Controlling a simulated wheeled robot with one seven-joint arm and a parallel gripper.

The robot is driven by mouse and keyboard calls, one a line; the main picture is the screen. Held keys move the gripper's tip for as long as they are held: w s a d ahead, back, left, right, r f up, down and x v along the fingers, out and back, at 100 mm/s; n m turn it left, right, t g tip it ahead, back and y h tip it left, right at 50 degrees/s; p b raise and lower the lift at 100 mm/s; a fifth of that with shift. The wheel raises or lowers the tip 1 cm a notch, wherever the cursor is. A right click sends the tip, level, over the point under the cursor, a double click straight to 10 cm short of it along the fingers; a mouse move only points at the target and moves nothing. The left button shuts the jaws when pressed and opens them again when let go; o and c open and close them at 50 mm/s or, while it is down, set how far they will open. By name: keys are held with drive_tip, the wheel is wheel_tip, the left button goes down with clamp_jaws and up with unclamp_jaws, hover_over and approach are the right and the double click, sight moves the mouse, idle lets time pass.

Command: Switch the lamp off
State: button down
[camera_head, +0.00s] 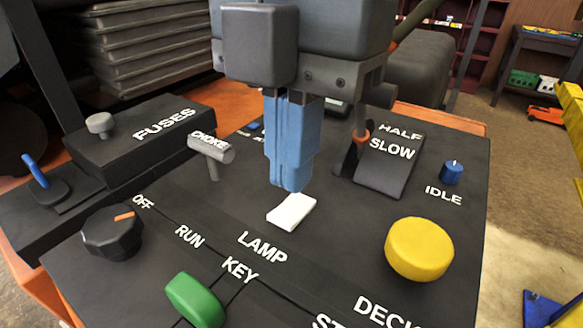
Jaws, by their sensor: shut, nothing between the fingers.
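The lamp switch is a white rocker (291,212) on the dark control panel, just above the label LAMP. It looks tilted, but I cannot tell which way it is set. My gripper (292,188) comes down from above with its blue fingers closed together and empty. The fingertips are right at the far edge of the white rocker; I cannot tell whether they touch it.
Around it on the panel (330,235) are a choke lever (210,149), a black rotary knob (112,232), a green key knob (195,299), a yellow button (419,249), a blue idle knob (452,172) and a slow pedal-like lever (389,165). A raised fuses box (140,145) stands at left.

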sight(300, 198)
wheel_tip(300, 198, up, 12)
drive_tip(key=w, duration=0.1)
drive_tip(key=shift+d+f+b, duration=0.25)
drive_tip(key=shift+d+b, duration=0.1)
drive_tip(key=shift+d, duration=0.05)
